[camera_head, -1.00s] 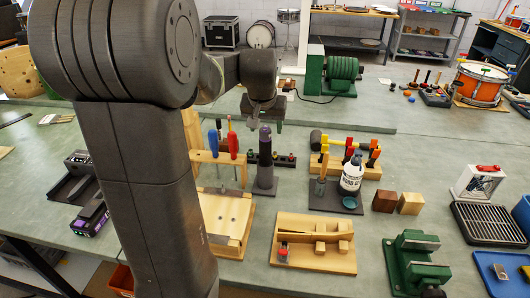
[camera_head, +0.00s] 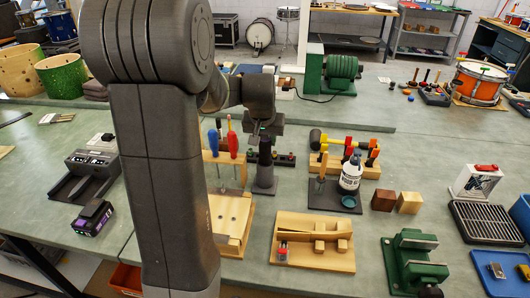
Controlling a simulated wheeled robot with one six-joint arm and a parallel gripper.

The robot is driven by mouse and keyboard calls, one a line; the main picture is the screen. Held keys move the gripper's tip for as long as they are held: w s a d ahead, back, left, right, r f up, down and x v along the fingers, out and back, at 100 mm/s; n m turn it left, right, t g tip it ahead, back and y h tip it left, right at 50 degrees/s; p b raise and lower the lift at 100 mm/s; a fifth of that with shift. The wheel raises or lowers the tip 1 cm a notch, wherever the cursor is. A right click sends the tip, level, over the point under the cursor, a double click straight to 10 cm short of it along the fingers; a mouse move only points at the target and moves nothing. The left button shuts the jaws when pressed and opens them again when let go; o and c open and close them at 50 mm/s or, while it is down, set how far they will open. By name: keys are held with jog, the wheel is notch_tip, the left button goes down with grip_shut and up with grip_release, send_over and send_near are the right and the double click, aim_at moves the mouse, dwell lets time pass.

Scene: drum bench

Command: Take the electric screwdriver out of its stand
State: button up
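The electric screwdriver (camera_head: 265,155) is dark and slim. It stands upright in its dark stand (camera_head: 263,189) in the middle of the bench. My gripper (camera_head: 264,138) is right above it, pointing down, and covers the top of the screwdriver. The fingers are small and dark against the dark handle. I cannot tell whether they are around the handle, touching it, or apart from it.
Left of the stand, a wooden rack holds a blue screwdriver (camera_head: 213,141) and a red screwdriver (camera_head: 233,145). At right are a wooden hammer rack (camera_head: 333,170) and a white bottle (camera_head: 350,175). A wooden jig (camera_head: 312,240) lies in front.

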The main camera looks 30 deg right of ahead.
grip_shut()
notch_tip(320, 180, up, 10)
jog(key=shift+r, duration=0.1)
dwell(0.5)
jog(key=shift+r, duration=0.45)
